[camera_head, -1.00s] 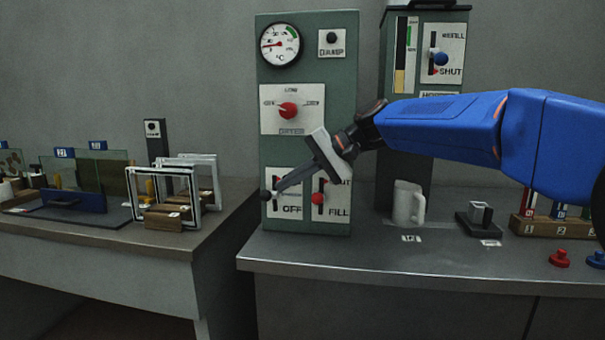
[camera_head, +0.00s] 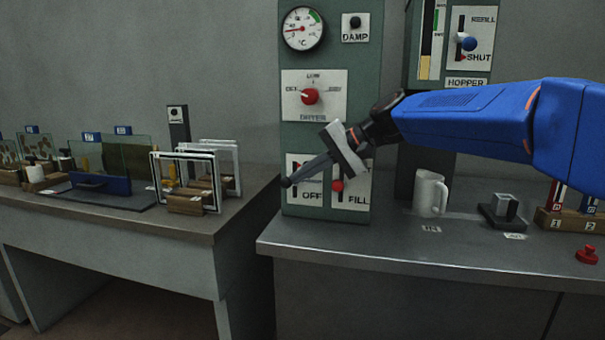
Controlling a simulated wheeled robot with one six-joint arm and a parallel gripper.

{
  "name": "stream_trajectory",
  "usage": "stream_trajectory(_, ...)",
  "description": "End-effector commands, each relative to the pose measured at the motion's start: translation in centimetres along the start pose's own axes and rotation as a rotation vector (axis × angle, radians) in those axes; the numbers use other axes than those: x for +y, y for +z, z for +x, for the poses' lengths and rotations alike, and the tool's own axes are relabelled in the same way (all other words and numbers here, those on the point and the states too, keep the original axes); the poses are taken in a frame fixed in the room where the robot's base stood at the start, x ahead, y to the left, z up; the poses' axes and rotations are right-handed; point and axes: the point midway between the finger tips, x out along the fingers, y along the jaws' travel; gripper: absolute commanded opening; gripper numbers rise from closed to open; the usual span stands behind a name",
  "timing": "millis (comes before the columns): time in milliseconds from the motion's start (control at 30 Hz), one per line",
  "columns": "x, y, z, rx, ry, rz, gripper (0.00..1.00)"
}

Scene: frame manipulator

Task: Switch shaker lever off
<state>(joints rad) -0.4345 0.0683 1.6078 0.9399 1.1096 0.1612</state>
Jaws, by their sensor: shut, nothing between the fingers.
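The lower left plate (camera_head: 307,198) on the green panel is marked OFF at its bottom, and its upper label is largely hidden. A black lever knob (camera_head: 286,183) shows at the left edge of this plate. My gripper (camera_head: 293,181) is shut and empty. Its dark fingers slant down left across the plate, and their tips are at the knob; I cannot tell whether they touch it. The fingers hide the lever's slot in part.
A red-knobbed lever (camera_head: 337,185) marked FILL is close to the right of the fingers. A red dial (camera_head: 310,97) and gauge (camera_head: 302,29) sit above. A white mug (camera_head: 430,193) stands right on the counter (camera_head: 390,246).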

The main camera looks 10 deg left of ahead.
Motion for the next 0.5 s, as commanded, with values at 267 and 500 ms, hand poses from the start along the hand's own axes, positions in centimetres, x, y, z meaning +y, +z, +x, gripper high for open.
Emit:
stream_trajectory(267, 0.5, 0.5, 0.4, 0.044, 0.0, -0.065, 0.0)
stream_trajectory(500, 1.6, 1.2, 1.2, 0.146, 0.0, -0.208, 0.0)
